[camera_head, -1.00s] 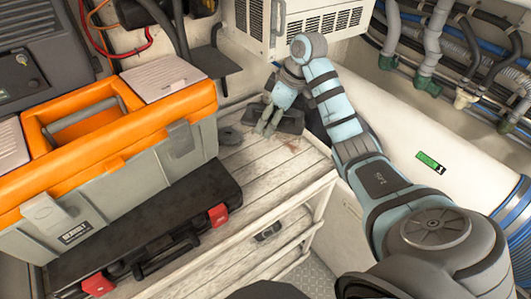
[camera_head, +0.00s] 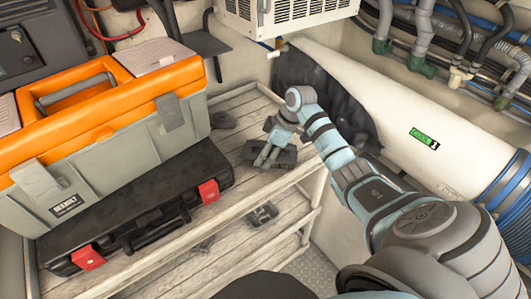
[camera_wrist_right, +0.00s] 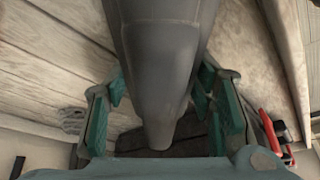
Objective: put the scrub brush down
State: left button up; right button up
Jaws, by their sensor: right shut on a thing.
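The scrub brush (camera_head: 286,157) is a dark grey block low over the pale plank shelf (camera_head: 238,165), near its right end. My right gripper (camera_head: 267,156) points down and is shut on it. In the right wrist view the brush's smooth grey body (camera_wrist_right: 158,70) stands between the teal finger pads of the gripper (camera_wrist_right: 160,120), with a darker part behind it. I cannot tell whether the brush touches the planks. My left gripper is not in view.
An orange and grey toolbox (camera_head: 130,125) stands on a black case (camera_head: 150,205) with red latches, left of the brush. A small dark round item (camera_head: 222,120) lies behind. A lower shelf (camera_head: 240,235) holds small items. A white cylinder (camera_head: 420,120) lies right of my arm.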

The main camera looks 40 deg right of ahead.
jog(key=shift+w+f, duration=0.15)
jog(key=shift+w, duration=0.15)
jog(key=o, duration=1.4)
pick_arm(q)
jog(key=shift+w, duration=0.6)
pick_arm(e)
jog(key=shift+s, duration=0.1)
jog(key=v, duration=1.2)
jog(key=shift+p, duration=0.35)
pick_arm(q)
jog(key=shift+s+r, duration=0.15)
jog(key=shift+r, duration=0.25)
